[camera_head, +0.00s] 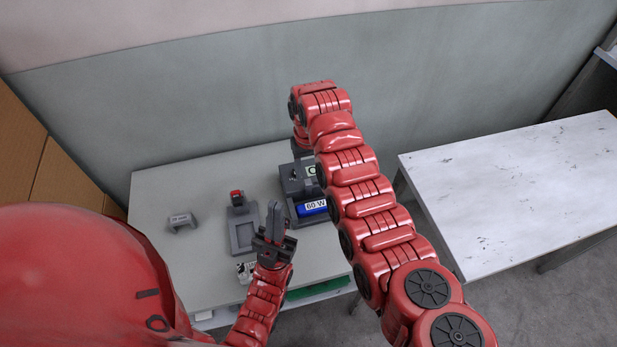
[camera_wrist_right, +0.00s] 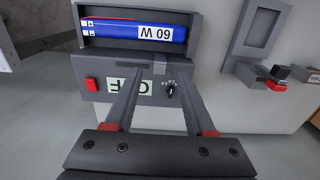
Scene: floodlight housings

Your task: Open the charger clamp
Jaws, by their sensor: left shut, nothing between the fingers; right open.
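The charger (camera_head: 298,180) is a dark grey box on the grey table, partly hidden by my right arm in the head view. A blue battery marked 60 W (camera_head: 314,208) lies in its slot. In the right wrist view the charger (camera_wrist_right: 88,62) appears upside down, with the battery (camera_wrist_right: 130,32), a red button, a pale display and a black knob (camera_wrist_right: 171,88). A small grey tab (camera_wrist_right: 160,65), perhaps the clamp, sits at the slot's edge. My left gripper (camera_head: 274,214) is shut and empty.
A grey fixture with a red-tipped clamp (camera_head: 242,228) stands left of the charger; it also shows in the right wrist view (camera_wrist_right: 262,76). A small grey labelled bracket (camera_head: 181,221) lies further left. A white table (camera_head: 520,190) at right is bare. A wall rises behind.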

